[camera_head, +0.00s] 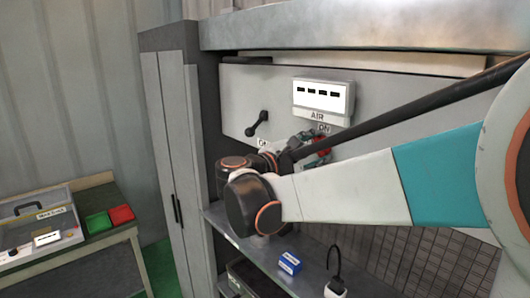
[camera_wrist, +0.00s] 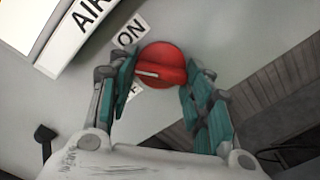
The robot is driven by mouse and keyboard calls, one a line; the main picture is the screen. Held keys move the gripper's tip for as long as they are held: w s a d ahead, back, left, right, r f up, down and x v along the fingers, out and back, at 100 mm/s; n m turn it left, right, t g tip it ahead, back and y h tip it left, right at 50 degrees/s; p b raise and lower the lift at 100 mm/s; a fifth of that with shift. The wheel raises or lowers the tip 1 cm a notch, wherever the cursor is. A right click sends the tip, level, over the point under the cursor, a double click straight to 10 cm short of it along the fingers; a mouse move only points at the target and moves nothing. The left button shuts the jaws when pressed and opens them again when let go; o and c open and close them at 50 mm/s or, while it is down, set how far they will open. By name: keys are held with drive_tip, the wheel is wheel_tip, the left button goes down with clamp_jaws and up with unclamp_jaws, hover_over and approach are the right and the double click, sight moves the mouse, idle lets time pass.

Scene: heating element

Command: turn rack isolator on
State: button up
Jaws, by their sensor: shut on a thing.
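The rack isolator is a round red knob (camera_wrist: 162,62) on the grey panel (camera_wrist: 200,25), with a white pointer line on its left part. In the wrist view, an ON label (camera_wrist: 131,32) lies above left of it. A second label ending in F (camera_wrist: 133,93) is partly hidden below left. The pointer line lies between the two labels. My gripper (camera_wrist: 160,78) has its teal fingers on either side of the knob and is shut on it. In the head view, the knob (camera_head: 321,147) is partly hidden by my gripper (camera_head: 312,146), under the AIR sign (camera_head: 317,115).
A white display box (camera_head: 323,97) sits above the knob. A black lever (camera_head: 257,124) is on the panel to its left. A blue box (camera_head: 290,263) and a plug with a cable (camera_head: 335,280) are on the shelf below. A side table (camera_head: 110,238) stands at left.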

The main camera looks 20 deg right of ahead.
drive_tip(key=m+b, duration=0.1)
drive_tip(key=m, duration=0.6)
idle(0.7)
drive_tip(key=o, duration=1.1)
drive_tip(key=shift+r, duration=0.1)
